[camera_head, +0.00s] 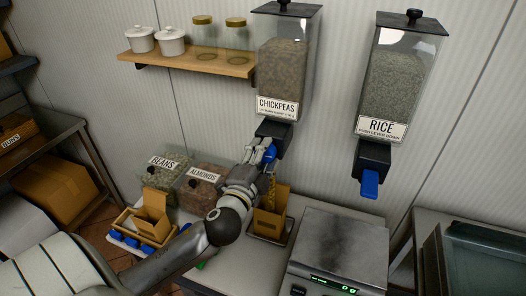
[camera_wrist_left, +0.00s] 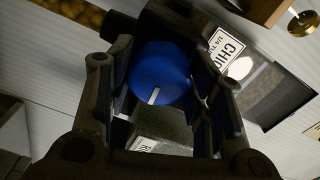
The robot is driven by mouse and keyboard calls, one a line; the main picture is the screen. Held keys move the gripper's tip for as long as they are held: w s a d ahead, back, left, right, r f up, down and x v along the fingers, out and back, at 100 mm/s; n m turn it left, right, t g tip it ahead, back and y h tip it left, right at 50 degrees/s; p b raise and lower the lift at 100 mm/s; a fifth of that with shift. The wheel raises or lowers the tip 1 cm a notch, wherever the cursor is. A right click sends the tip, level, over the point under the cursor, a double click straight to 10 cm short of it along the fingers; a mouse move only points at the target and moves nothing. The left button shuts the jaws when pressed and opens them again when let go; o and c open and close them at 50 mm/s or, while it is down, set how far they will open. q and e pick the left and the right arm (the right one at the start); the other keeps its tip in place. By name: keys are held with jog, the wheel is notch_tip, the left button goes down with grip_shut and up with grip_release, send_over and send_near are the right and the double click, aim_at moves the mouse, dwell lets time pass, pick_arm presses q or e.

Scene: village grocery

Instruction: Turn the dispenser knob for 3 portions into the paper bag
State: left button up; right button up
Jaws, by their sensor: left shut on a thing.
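The chickpeas dispenser (camera_head: 283,65) hangs on the wall, with a clear bin and a black outlet (camera_head: 272,131) below. Its blue knob (camera_head: 270,153) is at the outlet's front. My left gripper (camera_head: 262,152) is shut on this knob. In the left wrist view the round blue knob (camera_wrist_left: 160,75) sits between the two fingers, with a white mark pointing to its lower edge. The open brown paper bag (camera_head: 269,222) stands upright on a small tray below the outlet. A yellowish streak shows between the outlet and the bag. The bag's contents are hidden. My right gripper is out of view.
A rice dispenser (camera_head: 395,85) with a blue lever (camera_head: 369,184) hangs to the right. A scale (camera_head: 340,247) stands right of the bag. Bins of beans (camera_head: 163,175) and almonds (camera_head: 203,186) stand at left. A wooden shelf (camera_head: 190,62) holds jars and pots.

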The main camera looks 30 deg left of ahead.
pick_arm(q)
jog(key=shift+m, duration=0.7)
jog(key=o, duration=1)
jog(key=shift+s, duration=0.1)
jog(key=v, duration=1.2)
jog(key=shift+f, duration=0.1)
